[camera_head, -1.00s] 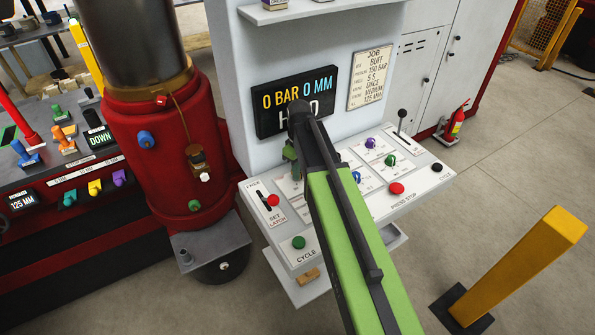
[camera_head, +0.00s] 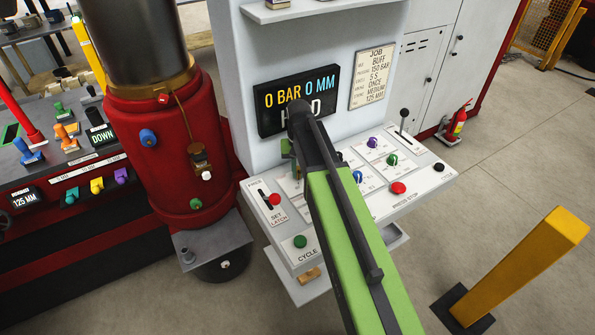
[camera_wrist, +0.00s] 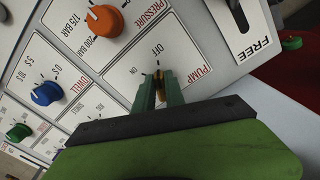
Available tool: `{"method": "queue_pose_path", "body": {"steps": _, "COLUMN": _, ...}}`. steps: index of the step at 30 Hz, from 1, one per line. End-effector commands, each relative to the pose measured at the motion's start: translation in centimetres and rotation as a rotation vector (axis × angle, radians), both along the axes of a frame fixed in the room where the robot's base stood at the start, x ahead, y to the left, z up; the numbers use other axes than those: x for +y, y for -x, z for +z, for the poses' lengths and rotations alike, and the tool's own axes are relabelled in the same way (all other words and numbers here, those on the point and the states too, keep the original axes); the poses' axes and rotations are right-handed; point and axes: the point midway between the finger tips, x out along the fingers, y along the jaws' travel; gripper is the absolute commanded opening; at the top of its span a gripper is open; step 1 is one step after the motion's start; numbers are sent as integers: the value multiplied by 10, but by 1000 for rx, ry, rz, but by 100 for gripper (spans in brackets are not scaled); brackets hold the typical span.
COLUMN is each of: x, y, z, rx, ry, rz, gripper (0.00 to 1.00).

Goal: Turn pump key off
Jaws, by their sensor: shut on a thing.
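The pump key (camera_wrist: 161,90) is a small brass-coloured key on the white panel marked PUMP, with OFF and ON printed beside it, in the wrist view. My gripper (camera_wrist: 162,86) is shut on it, one green finger on each side. The fingers hide most of the key, so its exact angle is hard to read; its visible top lies near the OFF lettering. In the head view my arm covers the key, and only a bit of my gripper (camera_head: 288,149) shows beside the display.
The display (camera_head: 297,98) reads 0 BAR and 0 MM. Close by on the panel are the orange pressure knob (camera_wrist: 104,21), a blue knob (camera_wrist: 46,93), a green knob (camera_wrist: 18,132) and the FREE lever slot (camera_wrist: 240,12). A yellow post (camera_head: 525,262) stands at right.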

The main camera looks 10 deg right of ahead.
Motion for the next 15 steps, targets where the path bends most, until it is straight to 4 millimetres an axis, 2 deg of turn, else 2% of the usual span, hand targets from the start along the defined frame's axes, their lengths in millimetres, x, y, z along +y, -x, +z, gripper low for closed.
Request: {"method": "queue_pose_path", "body": {"steps": 15, "x": 1, "y": 2, "z": 0, "rx": 7, "ry": 1, "rz": -80, "gripper": 0}}
